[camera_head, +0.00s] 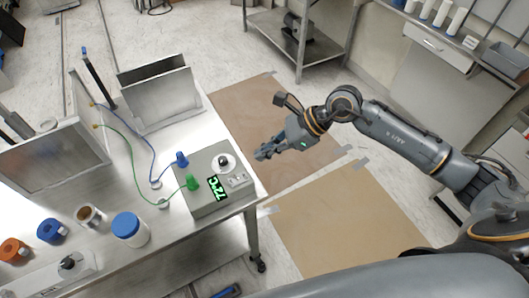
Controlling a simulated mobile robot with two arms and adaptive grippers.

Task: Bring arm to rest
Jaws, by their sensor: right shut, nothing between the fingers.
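My right arm (405,130) comes in from the right, raised and stretched out toward the middle of the view. Its right gripper (259,155) is shut and empty. In the picture it lies just to the right of the grey control box, over the brown floor mat (245,115); it appears apart from the box. My left gripper is not in view.
A steel table (190,235) on the left bears the grey control box (205,205) with a green display, a blue-lidded jar (130,230), a metal chamber (160,95) and cables. A steel shelf (285,45) stands behind. The floor between is clear.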

